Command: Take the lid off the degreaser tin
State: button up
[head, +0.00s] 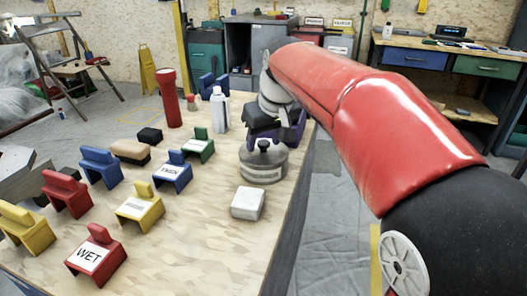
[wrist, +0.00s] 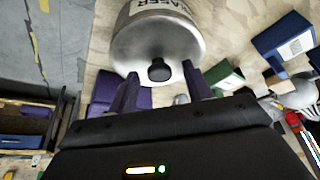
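The degreaser tin (head: 262,174) is a squat grey metal tin on the right part of the wooden table in the head view. Its lid has a black knob (head: 263,146) and sits on top. In the wrist view the tin (wrist: 155,40) fills the top middle, with part of its label showing and the black knob (wrist: 159,70) facing me. My gripper (wrist: 160,70) has two purple fingers, apart, one on each side of the knob with gaps visible. In the head view my gripper is just behind the tin, its fingertips partly hidden.
A pale box (head: 247,203) stands in front of the tin. A white bottle (head: 219,111) and a red torch (head: 172,98) stand left of my gripper. Several coloured blocks, some labelled, like the red one (head: 97,256), cover the table's left. Bare wood lies between.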

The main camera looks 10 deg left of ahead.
aim_at(264, 142)
jog(key=c, duration=1)
jog(key=shift+o, duration=0.2)
notch_tip(264, 142, up, 20)
jog(key=p, duration=0.2)
